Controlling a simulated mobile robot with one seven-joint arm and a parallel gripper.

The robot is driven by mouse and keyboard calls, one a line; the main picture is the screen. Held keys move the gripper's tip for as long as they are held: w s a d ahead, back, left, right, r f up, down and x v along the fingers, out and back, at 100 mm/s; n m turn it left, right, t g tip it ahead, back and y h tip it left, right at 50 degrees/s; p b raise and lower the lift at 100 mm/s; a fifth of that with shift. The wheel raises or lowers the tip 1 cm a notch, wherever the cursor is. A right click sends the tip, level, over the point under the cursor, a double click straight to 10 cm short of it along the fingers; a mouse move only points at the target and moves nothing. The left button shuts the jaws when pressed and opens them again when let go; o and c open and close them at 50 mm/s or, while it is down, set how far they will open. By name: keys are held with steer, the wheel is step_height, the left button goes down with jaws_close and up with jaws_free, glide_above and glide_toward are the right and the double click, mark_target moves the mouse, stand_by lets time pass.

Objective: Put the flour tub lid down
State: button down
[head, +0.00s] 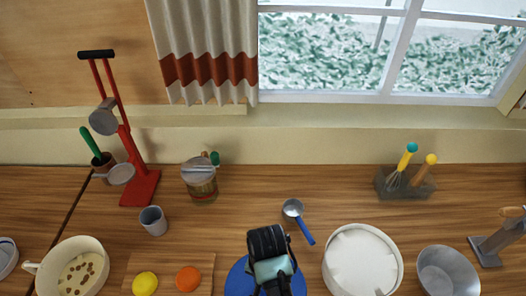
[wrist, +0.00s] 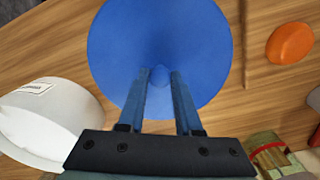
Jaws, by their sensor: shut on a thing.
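My gripper (head: 272,280) is shut on the blue flour tub lid (head: 236,278). In the wrist view, the fingers of my gripper (wrist: 160,76) close on the small knob at the middle of the round blue lid (wrist: 160,30). In the head view, the arm covers much of the lid. The white flour tub (head: 362,262) stands open to the right, full of white flour. It also shows at the left of the wrist view (wrist: 40,125), with a label on its side. I cannot tell whether the lid touches the counter.
A wooden board (head: 208,268) with a lemon (head: 145,283) and an orange (head: 188,278) lies close left of the lid. A blue-handled scoop (head: 298,217) lies behind. A metal bowl (head: 447,272) stands right of the tub. The counter's back middle is clear.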

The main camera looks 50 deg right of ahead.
steer(key=shift+f, duration=2.15)
steer(key=c, duration=0.6)
jaws_free()
steer(key=shift+f, duration=0.15)
step_height(320, 180, up, 12)
steer(key=shift+r, duration=0.2)
steer(key=shift+w, duration=0.1)
